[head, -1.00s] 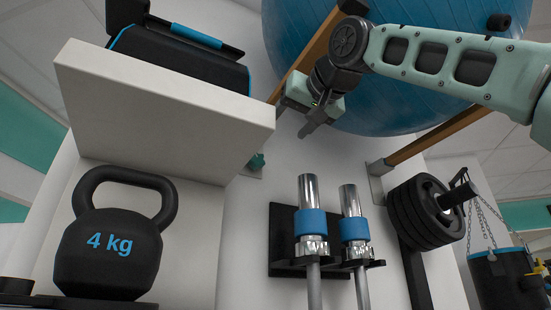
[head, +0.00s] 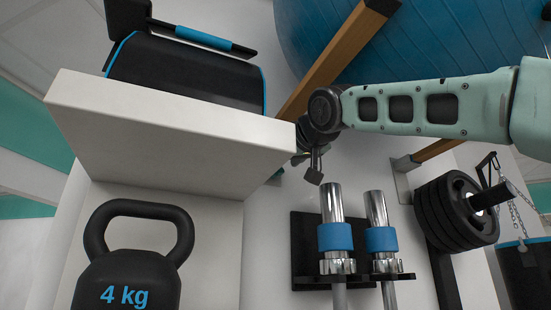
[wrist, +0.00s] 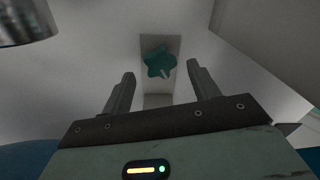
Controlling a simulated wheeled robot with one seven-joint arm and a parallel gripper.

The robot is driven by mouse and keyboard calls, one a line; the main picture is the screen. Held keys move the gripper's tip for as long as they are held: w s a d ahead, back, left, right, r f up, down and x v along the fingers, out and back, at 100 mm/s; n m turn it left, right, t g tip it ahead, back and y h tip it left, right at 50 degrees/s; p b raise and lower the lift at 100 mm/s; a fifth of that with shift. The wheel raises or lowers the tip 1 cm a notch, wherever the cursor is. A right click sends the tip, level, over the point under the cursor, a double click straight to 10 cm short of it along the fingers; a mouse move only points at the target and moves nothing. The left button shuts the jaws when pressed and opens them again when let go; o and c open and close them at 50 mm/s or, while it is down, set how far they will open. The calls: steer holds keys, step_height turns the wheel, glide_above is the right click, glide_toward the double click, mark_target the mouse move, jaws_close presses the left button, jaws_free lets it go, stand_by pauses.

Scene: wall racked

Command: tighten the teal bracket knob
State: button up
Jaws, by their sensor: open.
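The teal bracket knob (wrist: 159,62) is star-shaped, with a pale mark on it, and sits on a light plate on the wall. In the wrist view it lies ahead of my gripper (wrist: 161,73), between the lines of the two fingers. The fingers are apart and nothing is held. In the head view only a small teal piece of the knob (head: 277,174) shows under the shelf edge. My gripper (head: 308,168) is just right of it, partly hidden behind the wrist. I cannot tell the exact gap.
A thick white shelf (head: 170,125) is just left of my gripper, with a black case (head: 185,75) on top. Chrome bars (head: 333,205) stand upright below in a black rack. A kettlebell (head: 130,280) is at lower left. Weight plates (head: 452,212) and wooden beams are at right.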

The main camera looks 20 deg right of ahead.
mark_target(276, 176)
steer(key=shift+w+a+p, duration=0.15)
steer(key=shift+w+p, duration=0.7)
steer(key=shift+w, duration=1.5)
steer(key=c, duration=1)
steer(key=shift+o, duration=0.2)
steer(key=m+b, duration=0.2)
steer(key=m, duration=0.1)
steer(key=shift+f+b, duration=0.1)
steer(key=shift+b, duration=0.3)
steer(key=shift+m+b, duration=0.5)
steer(key=shift+m, duration=0.9)
steer(key=shift+r, duration=0.2)
